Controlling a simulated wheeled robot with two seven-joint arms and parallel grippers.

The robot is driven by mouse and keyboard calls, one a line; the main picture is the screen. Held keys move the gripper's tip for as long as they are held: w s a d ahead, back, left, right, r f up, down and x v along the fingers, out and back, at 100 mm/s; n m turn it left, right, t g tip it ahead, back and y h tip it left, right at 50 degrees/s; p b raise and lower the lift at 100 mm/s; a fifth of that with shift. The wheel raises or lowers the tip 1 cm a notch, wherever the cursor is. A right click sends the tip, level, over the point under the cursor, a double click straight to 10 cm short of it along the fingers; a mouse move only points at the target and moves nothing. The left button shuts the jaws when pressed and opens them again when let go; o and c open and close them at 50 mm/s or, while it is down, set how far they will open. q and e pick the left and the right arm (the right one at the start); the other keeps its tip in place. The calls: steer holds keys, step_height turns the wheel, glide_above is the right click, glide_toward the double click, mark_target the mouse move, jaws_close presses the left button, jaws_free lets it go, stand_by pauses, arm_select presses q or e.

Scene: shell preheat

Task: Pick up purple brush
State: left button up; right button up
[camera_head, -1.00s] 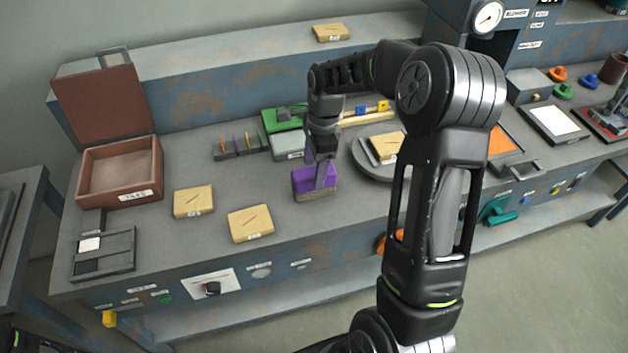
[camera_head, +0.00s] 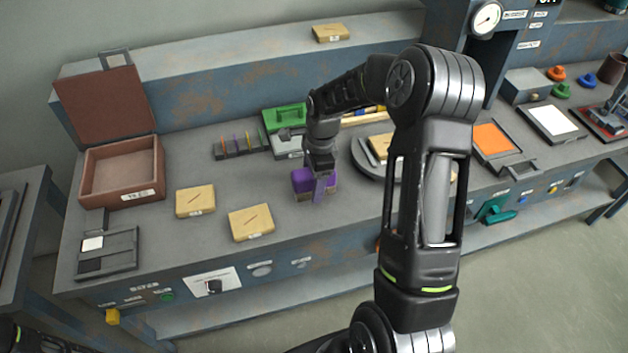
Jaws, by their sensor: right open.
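The purple brush (camera_head: 302,182) is a block with a purple top and a tan lower part, standing on the grey workbench (camera_head: 178,262) near its front edge. My right gripper (camera_head: 319,190) reaches down over it from above. The fingers are open and overlap the brush in the picture, with one finger in front of its near side. The far finger is hidden, and I cannot tell whether they touch the brush. Of my left arm only a small dark part shows at the bottom left corner; its gripper is out of view.
Two tan blocks (camera_head: 251,222) lie left of the brush. An open brown box (camera_head: 122,172) stands at the far left. A rack of small coloured sticks (camera_head: 240,147) and a green-topped case (camera_head: 285,117) are behind. A round plate (camera_head: 372,168) is close on the right.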

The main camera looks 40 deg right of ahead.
jaws_close()
stand_by(0.8)
